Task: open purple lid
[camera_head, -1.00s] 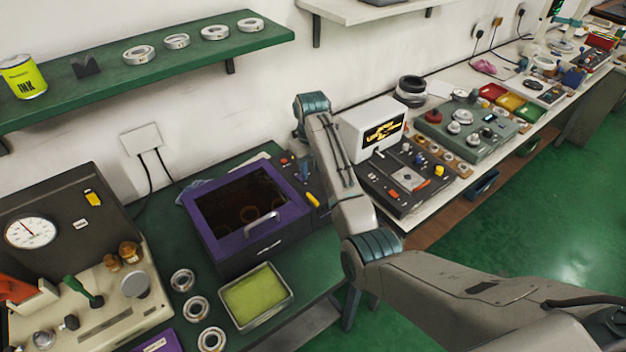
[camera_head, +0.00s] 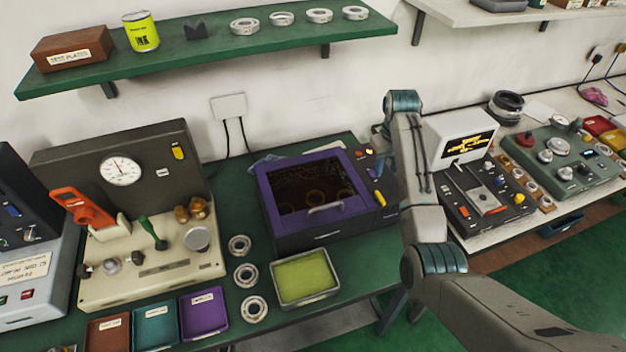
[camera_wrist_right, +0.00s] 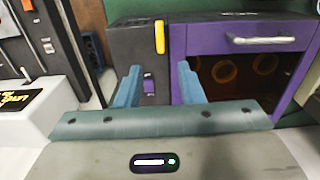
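The purple lid (camera_head: 348,209) lies shut on a dark box on the green bench. It has a dark window and a silver handle (camera_head: 326,208) along its front. Rings show dimly through the window. In the right wrist view the lid (camera_wrist_right: 213,41) appears turned around, with its handle (camera_wrist_right: 260,40) at the upper right. My right gripper (camera_wrist_right: 159,70) is open and empty, its teal fingers apart over the box's side panel and lid edge. In the head view my right arm stands just right of the box; its fingers cannot be made out there. My left gripper is not in view.
A yellow-green tray (camera_head: 333,283) stands in front of the box. Several rings (camera_head: 246,275) lie to its left, beside a cream gauge machine (camera_head: 165,265). A white display unit (camera_head: 437,139) stands right of my arm. A green shelf (camera_head: 300,42) hangs above.

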